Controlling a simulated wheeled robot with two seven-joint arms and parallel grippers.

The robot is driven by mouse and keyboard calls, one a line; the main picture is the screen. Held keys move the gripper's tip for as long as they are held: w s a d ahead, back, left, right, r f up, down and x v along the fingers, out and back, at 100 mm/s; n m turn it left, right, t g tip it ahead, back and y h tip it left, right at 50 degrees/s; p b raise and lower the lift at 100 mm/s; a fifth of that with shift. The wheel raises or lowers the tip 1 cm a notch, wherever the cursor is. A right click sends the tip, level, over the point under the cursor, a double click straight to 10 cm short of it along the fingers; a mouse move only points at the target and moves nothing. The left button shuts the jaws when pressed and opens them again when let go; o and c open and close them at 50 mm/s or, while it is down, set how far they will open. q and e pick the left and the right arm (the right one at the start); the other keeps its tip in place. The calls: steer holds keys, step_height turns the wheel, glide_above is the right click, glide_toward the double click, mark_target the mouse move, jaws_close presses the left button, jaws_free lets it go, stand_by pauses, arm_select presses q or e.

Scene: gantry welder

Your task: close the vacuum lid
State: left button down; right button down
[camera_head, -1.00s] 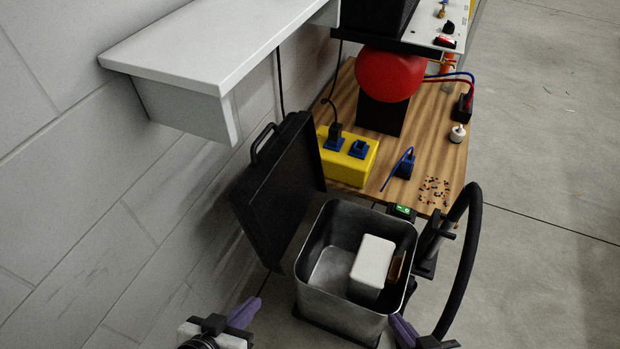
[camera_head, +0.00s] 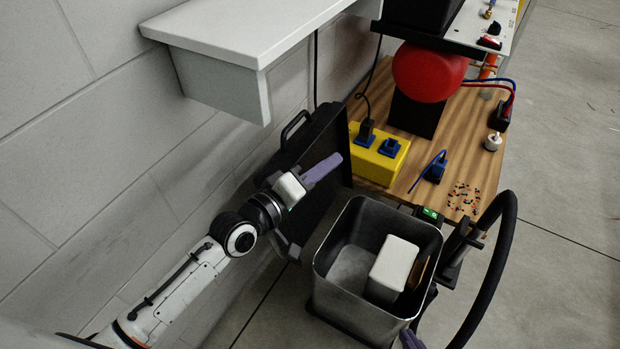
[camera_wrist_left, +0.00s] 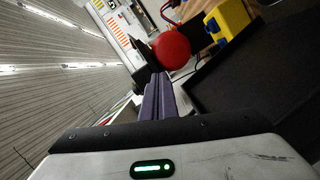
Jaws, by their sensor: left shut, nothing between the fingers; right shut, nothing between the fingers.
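The vacuum is an open metal bin (camera_head: 330,285) with a white block (camera_head: 393,264) inside. Its black lid (camera_head: 330,138) stands raised on the bin's left, tilted back toward the wall, with a handle at its upper edge. My left gripper (camera_head: 338,160) is shut and empty, in front of the lid in the head view; I cannot tell whether it touches. In the left wrist view, the purple fingers (camera_wrist_left: 157,95) are together and the dark lid (camera_wrist_left: 260,85) fills the right side. My right gripper (camera_head: 409,338) shows only a purple fingertip at the bottom edge, beside the bin.
A white shelf (camera_head: 235,38) juts from the wall above my left arm. A wooden table (camera_head: 480,160) behind the bin holds a yellow socket box (camera_head: 375,168) and a red ball-shaped object (camera_head: 430,72). A black hose (camera_head: 505,245) curves at the bin's right.

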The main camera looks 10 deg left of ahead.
arm_select(q)
steer(key=shift+s+d+f, duration=0.2)
steer(key=shift+d+f, duration=0.1)
steer(key=shift+d, duration=0.25)
steer(key=shift+s+d+f, duration=0.2)
steer(key=shift+d+f, duration=0.1)
steer(key=shift+d, duration=0.3)
steer(key=shift+s+d+f, duration=0.2)
steer(key=shift+d+f, duration=0.1)
steer(key=shift+d, duration=0.25)
